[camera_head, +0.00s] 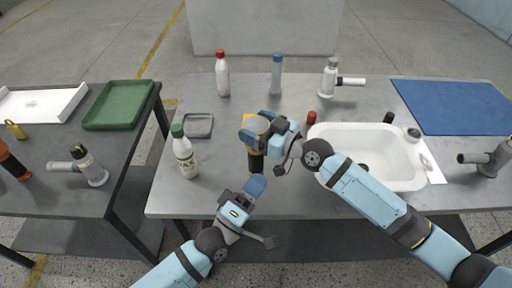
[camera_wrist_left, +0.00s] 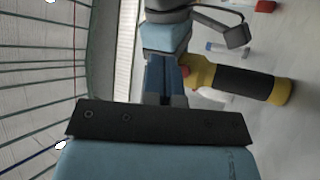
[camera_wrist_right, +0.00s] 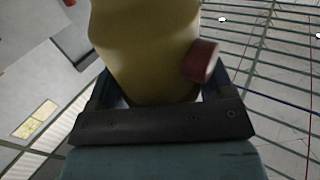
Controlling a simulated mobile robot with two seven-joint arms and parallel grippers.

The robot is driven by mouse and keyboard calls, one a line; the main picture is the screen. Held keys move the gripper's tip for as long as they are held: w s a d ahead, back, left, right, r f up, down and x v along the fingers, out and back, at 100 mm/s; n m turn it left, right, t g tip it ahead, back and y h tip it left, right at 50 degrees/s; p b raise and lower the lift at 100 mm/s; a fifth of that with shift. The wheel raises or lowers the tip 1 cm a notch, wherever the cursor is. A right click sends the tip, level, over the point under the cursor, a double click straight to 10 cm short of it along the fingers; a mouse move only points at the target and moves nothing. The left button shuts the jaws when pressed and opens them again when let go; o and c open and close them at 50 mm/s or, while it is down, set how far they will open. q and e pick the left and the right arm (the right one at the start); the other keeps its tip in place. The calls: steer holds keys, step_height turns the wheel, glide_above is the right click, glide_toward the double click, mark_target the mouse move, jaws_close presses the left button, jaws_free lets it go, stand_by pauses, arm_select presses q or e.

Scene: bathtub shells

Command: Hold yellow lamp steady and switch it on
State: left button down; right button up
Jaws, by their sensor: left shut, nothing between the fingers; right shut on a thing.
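The yellow lamp (camera_head: 256,161) is near the front middle of the table, its black grip pointing down. I cannot tell whether it touches the table. My right gripper (camera_head: 262,126) is shut on its upper part and hides much of it. In the right wrist view the yellow body (camera_wrist_right: 145,45) fills the space between the fingers, with a red button (camera_wrist_right: 201,62) on its side. My left gripper (camera_head: 256,187) is shut and empty, just below the lamp in the head view. The lamp's black grip and yellow end (camera_wrist_left: 250,84) show beside the left fingers (camera_wrist_left: 165,80).
A white bottle with green cap (camera_head: 184,155) stands left of the lamp, near a small grey tray (camera_head: 198,126). A white sink (camera_head: 340,130) is at the right, with a red-topped object (camera_head: 311,118) by its rim. Bottles (camera_head: 222,75) and a white-handled lamp (camera_head: 329,80) stand behind.

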arm_select(q)
steer(key=shift+w, duration=2.8)
steer(key=shift+w, duration=0.15)
